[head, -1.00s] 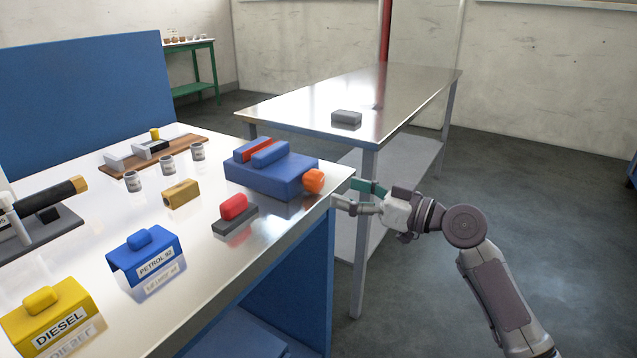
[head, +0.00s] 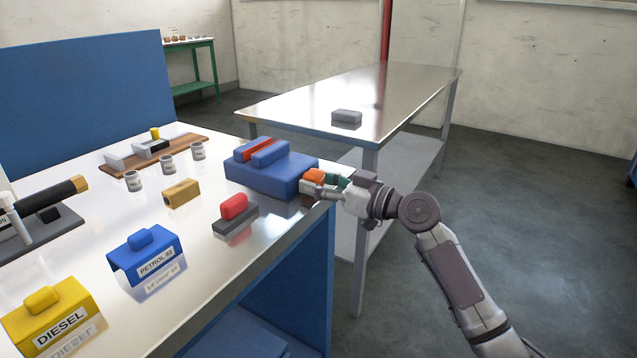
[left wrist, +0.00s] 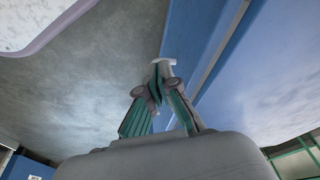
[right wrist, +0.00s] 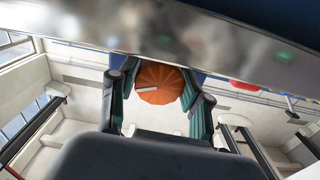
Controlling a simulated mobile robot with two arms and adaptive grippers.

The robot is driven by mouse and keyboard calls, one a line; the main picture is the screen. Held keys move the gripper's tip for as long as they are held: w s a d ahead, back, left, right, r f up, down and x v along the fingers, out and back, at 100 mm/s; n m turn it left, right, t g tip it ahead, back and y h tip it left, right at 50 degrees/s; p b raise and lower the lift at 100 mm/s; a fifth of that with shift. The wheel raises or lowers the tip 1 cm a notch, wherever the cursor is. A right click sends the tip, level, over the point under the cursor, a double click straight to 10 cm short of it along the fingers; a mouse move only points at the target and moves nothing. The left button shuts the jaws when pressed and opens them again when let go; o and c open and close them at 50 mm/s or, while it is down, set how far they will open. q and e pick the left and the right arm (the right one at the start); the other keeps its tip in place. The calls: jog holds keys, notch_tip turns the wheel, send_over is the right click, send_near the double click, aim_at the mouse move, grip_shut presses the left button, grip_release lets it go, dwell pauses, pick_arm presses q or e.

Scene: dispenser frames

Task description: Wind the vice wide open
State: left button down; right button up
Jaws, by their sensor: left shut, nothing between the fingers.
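The blue vice (head: 268,177) sits at the right end of the steel-topped bench, with a narrow red strip between its two raised blue jaws. Its orange knob (head: 313,176) sticks out at the right, near the bench edge. My right gripper (head: 318,184) is at the knob, with its fingers on either side. In the right wrist view the round orange knob (right wrist: 158,84) with a pale mark lies between the open fingers (right wrist: 160,100); contact is not clear. My left gripper (left wrist: 160,75) shows in the left wrist view, shut and empty, beside a blue panel.
On the bench are a red-topped grey block (head: 235,214), a brass block (head: 181,193), a blue PETROL 92 cover (head: 143,258), a yellow DIESEL cover (head: 50,316) and several small cups. A second steel table (head: 300,108) stands behind, carrying a grey block (head: 346,117).

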jog(key=c, duration=0.5)
jog(key=b, duration=0.2)
jog(key=n+b, duration=0.1)
jog(key=b, duration=0.1)
jog(key=shift+f+n, duration=0.3)
jog(key=shift+r+n+b, duration=0.2)
jog(key=shift+n+b, duration=0.4)
jog(key=shift+b, duration=0.15)
jog(key=shift+r, duration=0.1)
pick_arm(q)
jog(key=w+d+r+t, duration=0.1)
jog(key=w+r+t, duration=0.2)
jog(key=r, duration=0.4)
jog(key=shift+w+d+r+t+h, duration=0.15)
jog(key=shift+w+r+t+h, duration=0.1)
jog(key=shift+w+t+h, duration=0.15)
pick_arm(e)
jog(key=o, duration=1.2)
jog(key=shift+d, duration=0.15)
